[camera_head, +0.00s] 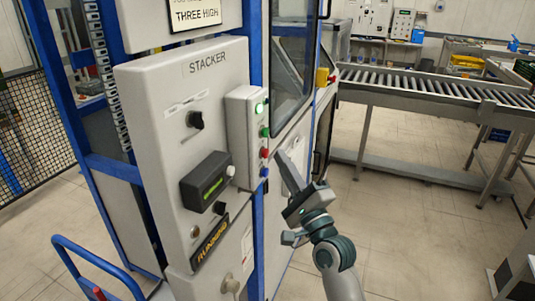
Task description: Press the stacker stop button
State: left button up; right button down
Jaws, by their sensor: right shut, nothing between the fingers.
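The stacker panel (160,95) is a pale grey cabinet face marked "STACKER". Which one is labelled stop cannot be read. My right gripper (283,160) is shut and empty, pointing up and left, its tips just right of the red button in the picture. Whether they touch it cannot be told. My left gripper is not in view.
The panel also has a black knob (195,120), a black box with a green display (207,182) and a "RUNNING" sign (210,240). A roller conveyor (430,88) runs at the back right. A blue rail (100,268) stands at lower left. Floor right of the cabinet is clear.

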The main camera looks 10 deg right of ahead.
jog(key=shift+a, duration=0.1)
jog(key=shift+w+a, duration=0.2)
jog(key=shift+a, duration=0.05)
jog(key=shift+w+a, duration=0.25)
jog(key=shift+a, duration=0.1)
dwell(1.0)
jog(key=shift+s+d+p, duration=0.1)
jog(key=shift+d+p, duration=0.05)
jog(key=shift+p, duration=0.2)
jog(key=shift+s+d, duration=0.35)
jog(key=shift+d, duration=0.2)
dwell(0.3)
jog(key=shift+s+d+p, duration=0.2)
jog(key=shift+s+d, duration=0.55)
jog(key=shift+d, duration=0.3)
jog(key=shift+s+d+p, duration=0.2)
jog(key=shift+s+d, duration=0.5)
jog(key=shift+d, duration=0.35)
